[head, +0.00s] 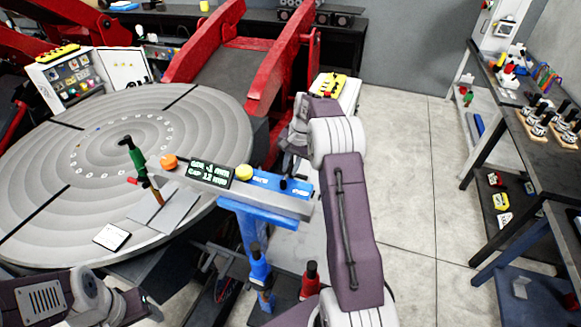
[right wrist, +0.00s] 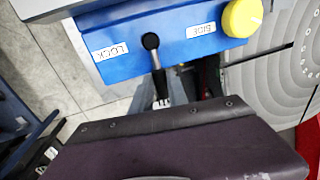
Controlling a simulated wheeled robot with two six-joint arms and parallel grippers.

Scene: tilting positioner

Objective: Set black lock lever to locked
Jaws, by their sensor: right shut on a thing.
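The black lock lever (head: 283,184) is on the blue panel (head: 262,179) at the right end of the grey control bar. In the right wrist view its round black knob (right wrist: 150,41) stands between two white labels, nearer the LOCK label (right wrist: 110,52) than the other. My right gripper (head: 285,172) reaches down to the panel and is shut on the lever; its fingers are small and partly hidden by my wrist. My left gripper (head: 142,302) is at the lower left, away from the panel; its jaws are unclear.
A yellow knob (head: 244,172), a display (head: 208,173) and an orange knob (head: 169,161) sit along the bar. A large round grey table (head: 60,150) stands left, with a green-handled clamp (head: 136,155) near its edge. A dark workbench (head: 535,130) stands right; the floor between is clear.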

